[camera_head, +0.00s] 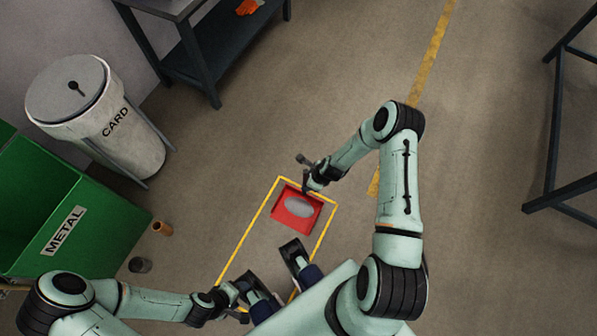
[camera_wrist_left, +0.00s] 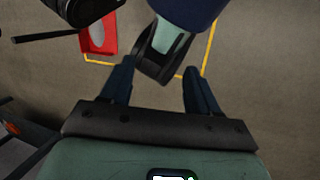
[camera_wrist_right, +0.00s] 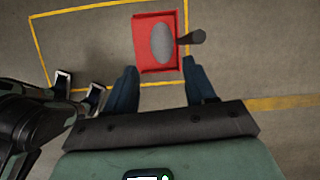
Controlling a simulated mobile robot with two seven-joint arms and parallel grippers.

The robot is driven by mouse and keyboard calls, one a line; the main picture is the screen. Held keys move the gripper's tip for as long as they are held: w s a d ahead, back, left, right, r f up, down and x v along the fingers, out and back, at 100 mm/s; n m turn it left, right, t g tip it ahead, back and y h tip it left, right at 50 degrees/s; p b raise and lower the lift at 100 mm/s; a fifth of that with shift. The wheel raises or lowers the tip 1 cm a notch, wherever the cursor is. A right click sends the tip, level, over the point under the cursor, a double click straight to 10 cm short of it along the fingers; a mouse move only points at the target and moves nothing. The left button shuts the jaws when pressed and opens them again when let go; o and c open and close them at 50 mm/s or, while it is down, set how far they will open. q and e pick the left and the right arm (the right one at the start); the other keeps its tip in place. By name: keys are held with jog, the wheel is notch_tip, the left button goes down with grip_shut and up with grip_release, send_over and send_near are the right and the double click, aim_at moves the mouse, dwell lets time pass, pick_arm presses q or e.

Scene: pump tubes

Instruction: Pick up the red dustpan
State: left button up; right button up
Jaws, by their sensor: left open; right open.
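The red dustpan (camera_head: 283,211) lies on the floor inside a yellow-outlined square, with a grey oval in its middle. In the right wrist view the dustpan (camera_wrist_right: 145,45) lies beyond the fingertips, and its short dark handle (camera_wrist_right: 192,38) sticks out to the right. My right gripper (camera_head: 306,174) is open and empty, above the dustpan's far edge in the head view, where it partly hides the handle. My left gripper (camera_head: 240,291) is open and empty near my base. In the left wrist view the dustpan (camera_wrist_left: 108,32) shows at upper left, partly covered by dark parts.
A green METAL bin (camera_head: 40,205) and a white CARD bin (camera_head: 125,145) stand at left. A brown can (camera_head: 162,228) and a dark can (camera_head: 140,265) are on the floor beside them. A dark table (camera_head: 200,55) stands at the back.

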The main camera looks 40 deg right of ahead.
aim_at(306, 176)
jog(key=w+d+f+m+b, duration=0.1)
jog(key=f, duration=0.1)
jog(key=w+d+f+m+b, duration=0.1)
jog(key=w+f, duration=0.1)
jog(key=f, duration=0.1)
jog(key=w+d+f+m+b, duration=0.1)
jog(key=f, duration=0.2)
jog(key=shift+w+d+h, duration=0.2)
jog(key=shift+d+h, duration=0.1)
pick_arm(q)
jog(key=w+a+f+t+y+b, duration=0.1)
jog(key=w+a+f+t+b, duration=0.1)
jog(key=w+f, duration=0.5)
jog(key=shift+a+n, duration=0.15)
jog(key=shift+n, duration=0.15)
pick_arm(e)
jog(key=x, duration=0.6)
jog(key=shift+w+d, duration=0.3)
jog(key=shift+d, duration=0.05)
pick_arm(q)
jog(key=shift+s, duration=0.1)
pick_arm(e)
grip_shut()
